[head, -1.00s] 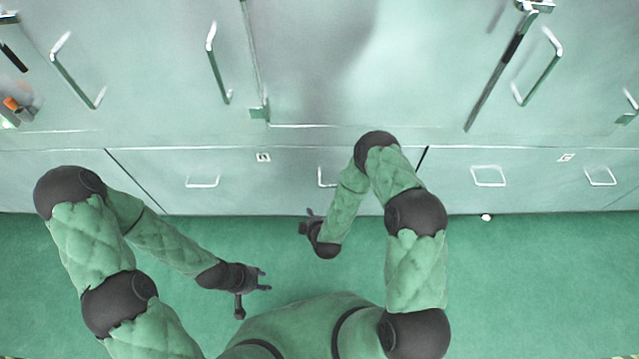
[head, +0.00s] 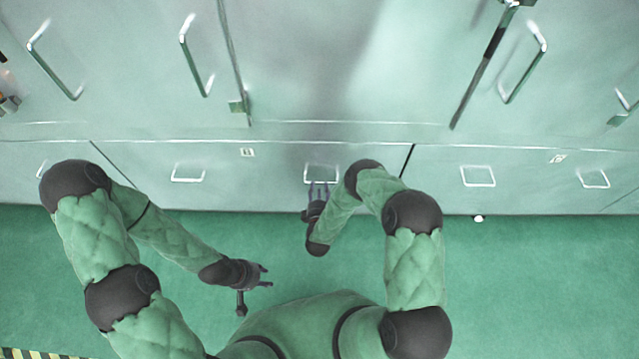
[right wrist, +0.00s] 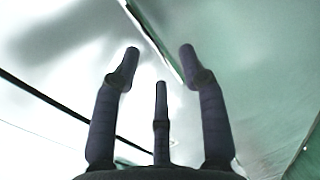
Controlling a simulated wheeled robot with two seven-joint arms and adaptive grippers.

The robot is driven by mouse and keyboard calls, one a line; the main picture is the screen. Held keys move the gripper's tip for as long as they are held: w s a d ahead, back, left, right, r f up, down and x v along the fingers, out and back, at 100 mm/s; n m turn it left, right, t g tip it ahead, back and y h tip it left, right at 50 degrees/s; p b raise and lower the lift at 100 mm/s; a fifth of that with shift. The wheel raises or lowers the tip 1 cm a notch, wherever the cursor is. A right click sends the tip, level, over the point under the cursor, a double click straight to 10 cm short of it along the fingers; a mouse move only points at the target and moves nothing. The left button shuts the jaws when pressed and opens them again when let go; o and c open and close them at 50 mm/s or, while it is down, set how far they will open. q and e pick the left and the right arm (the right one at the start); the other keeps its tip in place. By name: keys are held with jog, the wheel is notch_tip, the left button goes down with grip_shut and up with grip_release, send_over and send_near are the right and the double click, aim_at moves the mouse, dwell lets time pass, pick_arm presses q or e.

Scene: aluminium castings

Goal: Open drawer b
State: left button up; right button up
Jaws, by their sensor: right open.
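A wide lower drawer (head: 275,195) spans the middle of the head view, with a small label (head: 247,152), too small to read. It has a left handle (head: 188,174) and a right handle (head: 321,168). I cannot tell which drawer is b. My right gripper (head: 319,187) is open, its fingers pointing at the drawer front just at the right handle; I cannot tell whether they touch it. In the right wrist view its fingers (right wrist: 158,70) are spread with nothing between them. My left gripper (head: 266,276) looks open and empty above the floor.
Another lower drawer (head: 530,198) with two handles and a label (head: 558,158) lies to the right. Cabinet doors with long bar handles (head: 523,70) are above. The green floor (head: 540,290) is clear, except for a small white object (head: 478,218) near the cabinet base.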

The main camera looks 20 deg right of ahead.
aim_at(319, 183)
jog(key=shift+b+x, duration=0.5)
jog(key=shift+x, duration=1.7)
grip_shut()
